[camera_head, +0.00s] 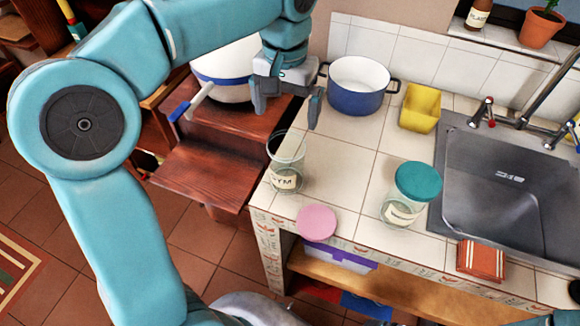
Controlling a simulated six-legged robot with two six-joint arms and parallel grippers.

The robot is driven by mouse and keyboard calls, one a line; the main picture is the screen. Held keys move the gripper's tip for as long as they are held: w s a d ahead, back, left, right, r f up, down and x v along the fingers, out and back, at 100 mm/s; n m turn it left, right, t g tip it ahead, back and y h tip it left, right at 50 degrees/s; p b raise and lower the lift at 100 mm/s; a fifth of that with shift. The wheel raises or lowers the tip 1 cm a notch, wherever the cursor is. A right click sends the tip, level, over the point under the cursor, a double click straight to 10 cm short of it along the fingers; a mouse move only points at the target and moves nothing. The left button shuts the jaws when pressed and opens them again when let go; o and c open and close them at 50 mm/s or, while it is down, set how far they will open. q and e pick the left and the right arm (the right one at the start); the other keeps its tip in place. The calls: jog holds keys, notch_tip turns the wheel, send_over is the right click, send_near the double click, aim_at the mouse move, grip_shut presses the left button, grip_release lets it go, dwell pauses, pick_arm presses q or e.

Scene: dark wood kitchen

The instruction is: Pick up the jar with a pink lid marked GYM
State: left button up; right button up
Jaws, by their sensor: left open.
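A clear glass jar (287,152) with a label reading GYM stands upright near the counter's left edge, and no lid sits on its rim. A round pink lid (317,222) lies apart from it, at the front edge of the counter. My left gripper (287,108) points down with its fingers spread, just above and behind the jar in the picture. Nothing shows between the fingers. I cannot tell the exact height of the fingertips over the counter. My right gripper is not in view.
A second jar with a teal lid (418,181) stands to the right. A blue pot (357,99) and a yellow container (420,109) stand behind. The sink (505,190) is at the right. A white pan (222,70) sits left. Tiles between the jars are clear.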

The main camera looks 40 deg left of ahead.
aim_at(285, 134)
pick_arm(q)
jog(key=f, duration=0.7)
jog(key=shift+a+f+b, duration=0.1)
jog(key=shift+a+b, duration=0.1)
jog(key=shift+b, duration=0.1)
jog(key=shift+s+d+f, duration=0.2)
jog(key=shift+s+f, duration=0.05)
jog(key=shift+f, duration=0.15)
notch_tip(285, 134, down, 4)
jog(key=shift+w+f, duration=0.1)
jog(key=shift+w, duration=0.05)
jog(key=shift+d+f, duration=0.1)
jog(key=shift+f, duration=0.2)
jog(key=shift+c, duration=0.3)
jog(key=c, duration=1.1)
jog(key=shift+r, duration=0.1)
